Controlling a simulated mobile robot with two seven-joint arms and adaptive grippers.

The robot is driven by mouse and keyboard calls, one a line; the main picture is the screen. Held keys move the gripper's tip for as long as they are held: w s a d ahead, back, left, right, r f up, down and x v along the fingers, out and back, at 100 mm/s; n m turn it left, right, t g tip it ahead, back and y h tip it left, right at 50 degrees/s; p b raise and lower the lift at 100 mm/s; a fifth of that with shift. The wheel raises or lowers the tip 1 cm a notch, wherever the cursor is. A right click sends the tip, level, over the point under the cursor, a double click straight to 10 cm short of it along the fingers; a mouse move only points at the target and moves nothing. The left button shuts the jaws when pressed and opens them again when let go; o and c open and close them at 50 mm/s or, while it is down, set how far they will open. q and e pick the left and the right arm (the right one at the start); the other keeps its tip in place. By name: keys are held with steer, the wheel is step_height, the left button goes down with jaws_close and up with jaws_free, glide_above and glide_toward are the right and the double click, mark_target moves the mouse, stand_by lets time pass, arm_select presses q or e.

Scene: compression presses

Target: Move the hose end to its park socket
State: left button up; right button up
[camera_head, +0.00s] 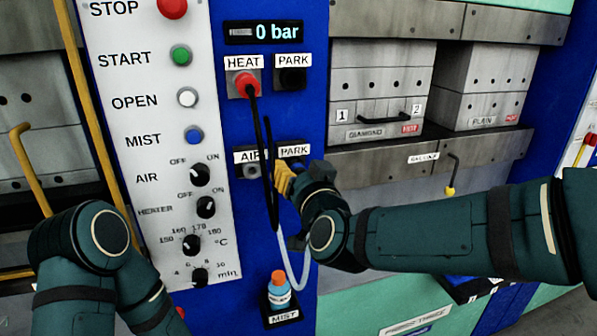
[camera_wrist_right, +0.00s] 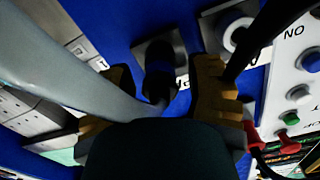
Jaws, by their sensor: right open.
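My right gripper (camera_head: 284,178) is at the lower PARK socket, under its PARK label (camera_head: 293,150). In the right wrist view its yellow fingers (camera_wrist_right: 160,97) are open, one on each side of the black hose end (camera_wrist_right: 160,72). The hose end stands at the PARK socket's square plate (camera_wrist_right: 183,62); how deep it sits cannot be told. The pale grey hose (camera_head: 299,255) runs from it in a loop down the panel. The AIR socket (camera_head: 251,171), left of PARK in the head view, is empty. My left gripper is out of view.
A black cable hangs from the red HEAT plug (camera_head: 247,83) down past the right gripper, close to one finger. An orange-capped mist bottle (camera_head: 279,290) stands below. The control panel (camera_head: 150,100) with knobs is left; press drawers (camera_head: 375,85) are right.

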steer(key=v, duration=1.2)
steer(key=shift+r, duration=0.1)
steer(key=w+d+f+g+h, duration=0.15)
steer(key=f+g, duration=0.25)
steer(key=f, duration=1.1)
steer(key=w+d+f+g, duration=0.2)
steer(key=f+g, duration=0.2)
steer(key=f, duration=1)
steer(key=s+d+f+m+g, duration=0.1)
steer(key=s+d+f+g, duration=0.1)
steer(key=s+f, duration=0.4)
steer(key=s+d+f+m+g, duration=0.1)
steer(key=s+f+g, duration=0.4)
steer(key=f, duration=0.9)
steer(key=shift+s+d+f+g, duration=0.3)
steer(key=shift+s+d, duration=0.1)
steer(key=shift+s, duration=0.55)
